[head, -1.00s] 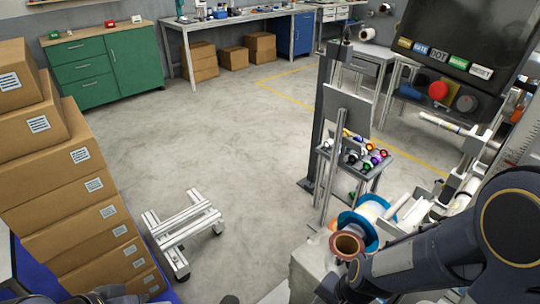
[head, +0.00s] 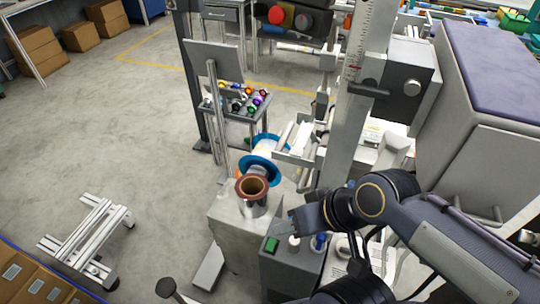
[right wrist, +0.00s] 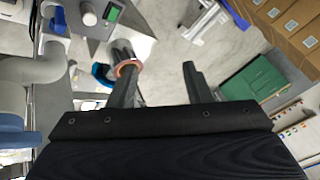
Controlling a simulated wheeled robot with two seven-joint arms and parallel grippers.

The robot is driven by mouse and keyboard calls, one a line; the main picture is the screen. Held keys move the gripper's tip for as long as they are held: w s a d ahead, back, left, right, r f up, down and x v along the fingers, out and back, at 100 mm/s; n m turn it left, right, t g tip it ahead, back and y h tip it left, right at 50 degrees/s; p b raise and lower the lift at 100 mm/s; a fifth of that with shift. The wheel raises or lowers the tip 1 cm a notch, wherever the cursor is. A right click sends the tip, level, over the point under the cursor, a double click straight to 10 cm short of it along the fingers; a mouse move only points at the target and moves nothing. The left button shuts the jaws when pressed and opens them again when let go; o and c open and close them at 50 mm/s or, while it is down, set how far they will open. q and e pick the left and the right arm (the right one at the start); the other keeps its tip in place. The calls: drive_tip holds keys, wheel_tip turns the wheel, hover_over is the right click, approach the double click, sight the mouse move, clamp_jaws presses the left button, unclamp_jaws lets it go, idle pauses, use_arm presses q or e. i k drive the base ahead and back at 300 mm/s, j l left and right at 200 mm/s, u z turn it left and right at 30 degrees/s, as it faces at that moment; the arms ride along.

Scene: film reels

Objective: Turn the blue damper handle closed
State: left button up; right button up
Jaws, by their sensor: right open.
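A small blue handle (head: 318,242) stands on a grey machine box (head: 283,272), beside a white knob (head: 294,243) and a green button (head: 271,244). In the right wrist view the blue handle (right wrist: 60,20) is at the upper left, outside the jaws. My right gripper (head: 291,220) is just above and behind the box in the head view, apart from the handle. In the right wrist view its two fingers (right wrist: 158,82) are spread with nothing held between them. My left gripper is not in view.
A copper-rimmed metal roll (head: 253,193) and a blue-flanged reel (head: 262,165) stand close left of the right gripper. A grey column (head: 352,90) rises behind it.

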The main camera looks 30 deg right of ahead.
sight(321, 238)
drive_tip(key=z, duration=1.65)
drive_tip(key=k+z, duration=0.25)
drive_tip(key=l+z, duration=0.1)
drive_tip(key=z, duration=0.15)
